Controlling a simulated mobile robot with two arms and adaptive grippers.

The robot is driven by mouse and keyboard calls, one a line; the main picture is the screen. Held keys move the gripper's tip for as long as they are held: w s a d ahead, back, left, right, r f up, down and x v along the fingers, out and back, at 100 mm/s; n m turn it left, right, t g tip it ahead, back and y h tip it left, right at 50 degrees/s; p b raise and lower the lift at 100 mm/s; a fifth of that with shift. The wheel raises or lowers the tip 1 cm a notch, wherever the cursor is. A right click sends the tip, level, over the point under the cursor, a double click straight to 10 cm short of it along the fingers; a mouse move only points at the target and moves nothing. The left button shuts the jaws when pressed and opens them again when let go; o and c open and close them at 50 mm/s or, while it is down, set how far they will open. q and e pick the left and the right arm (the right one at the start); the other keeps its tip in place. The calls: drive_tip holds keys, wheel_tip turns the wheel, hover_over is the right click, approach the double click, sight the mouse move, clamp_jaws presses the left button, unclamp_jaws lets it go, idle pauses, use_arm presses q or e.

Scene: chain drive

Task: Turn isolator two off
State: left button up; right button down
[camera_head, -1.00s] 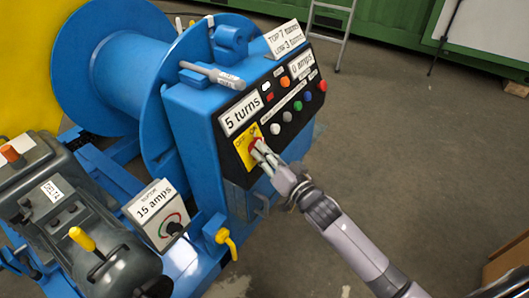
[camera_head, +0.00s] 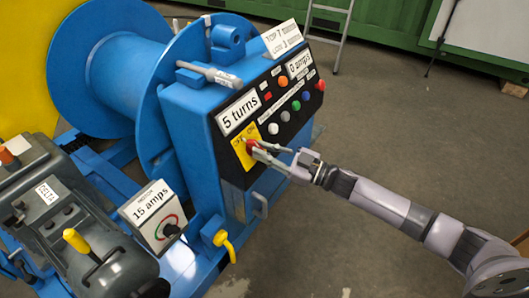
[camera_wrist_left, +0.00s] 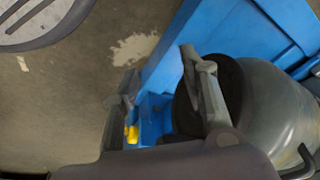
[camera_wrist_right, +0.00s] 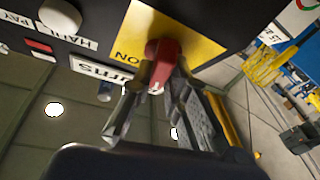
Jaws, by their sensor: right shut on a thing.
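A red rotary knob (camera_head: 250,146) sits on a yellow plate (camera_head: 238,155) at the lower left of the black control panel. My right gripper (camera_head: 257,148) reaches it from the right and is shut on it. In the right wrist view the red knob (camera_wrist_right: 163,62) is between the two fingertips, and the yellow plate (camera_wrist_right: 190,35) reads "ON" beside it. The knob's exact angle is hard to tell. No label reading isolator two is legible. My left gripper (camera_wrist_left: 158,78) has its fingers apart and empty, near a dark rounded machine part; it is outside the head view.
The panel also has a white button (camera_head: 273,129), a green button (camera_head: 296,105) and a red one (camera_head: 320,86). A "15 amps" box (camera_head: 153,213) and a yellow-handled lever (camera_head: 78,242) stand lower left. The floor right of the blue winch is open.

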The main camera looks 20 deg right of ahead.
drive_tip(key=n+g, duration=0.2)
drive_tip(key=n, duration=0.1)
drive_tip(key=n+g+y, duration=0.1)
drive_tip(key=n+g, duration=0.1)
drive_tip(key=n, duration=0.2)
drive_tip(key=shift+w+d+r+y, duration=0.15)
drive_tip(key=shift+w+y, duration=0.05)
drive_tip(key=shift+y, duration=0.1)
drive_tip(key=shift+n+g, duration=0.3)
drive_tip(key=shift+n, duration=0.2)
drive_tip(key=c, duration=1.6)
unclamp_jaws()
drive_tip(key=shift+o, duration=0.2)
drive_tip(key=v, duration=1.2)
